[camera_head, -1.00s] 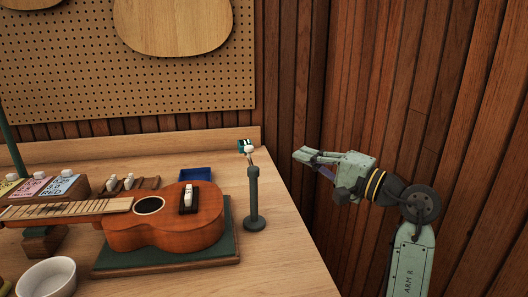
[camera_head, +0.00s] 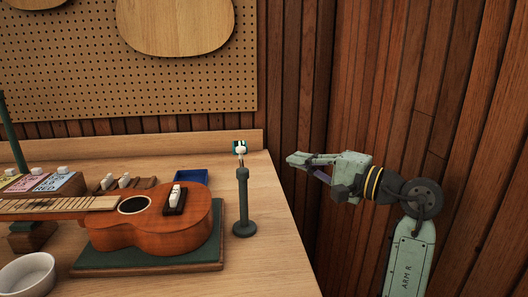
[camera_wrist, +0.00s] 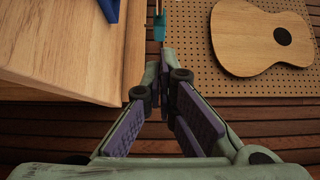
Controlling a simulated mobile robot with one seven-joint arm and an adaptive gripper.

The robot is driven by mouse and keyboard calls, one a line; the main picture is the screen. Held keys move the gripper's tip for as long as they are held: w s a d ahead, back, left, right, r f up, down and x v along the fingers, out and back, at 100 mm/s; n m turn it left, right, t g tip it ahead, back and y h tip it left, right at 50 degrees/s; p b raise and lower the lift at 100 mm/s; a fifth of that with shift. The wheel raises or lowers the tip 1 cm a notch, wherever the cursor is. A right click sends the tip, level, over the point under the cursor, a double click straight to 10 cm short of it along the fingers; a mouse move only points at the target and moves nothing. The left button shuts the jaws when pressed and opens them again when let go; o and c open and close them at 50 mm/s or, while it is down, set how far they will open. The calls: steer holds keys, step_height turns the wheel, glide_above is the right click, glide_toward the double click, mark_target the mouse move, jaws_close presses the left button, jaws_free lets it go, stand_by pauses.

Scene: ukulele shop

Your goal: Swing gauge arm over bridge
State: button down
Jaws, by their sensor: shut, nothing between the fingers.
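The ukulele (camera_head: 150,232) lies on a green-topped board on the bench, and its bridge (camera_head: 174,199) carries a pale, knobbed piece on a dark base. The gauge stands right of the ukulele as a dark upright post (camera_head: 243,205). In the wrist view my fingertips (camera_wrist: 162,58) meet just below a teal piece (camera_wrist: 159,27), probably the gauge plate.
A blue tray (camera_head: 191,177) sits behind the ukulele. A white bowl (camera_head: 27,274) stands at the front left. Colored labeled blocks (camera_head: 40,184) are at the left. A pegboard with wooden ukulele bodies hangs behind. The bench's right edge lies between post and gripper.

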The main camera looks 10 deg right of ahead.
mark_target(241, 158)
steer(key=p+x, duration=0.3)
steer(key=x, duration=0.7)
steer(key=shift+p, duration=0.3)
steer(key=shift+f, duration=0.15)
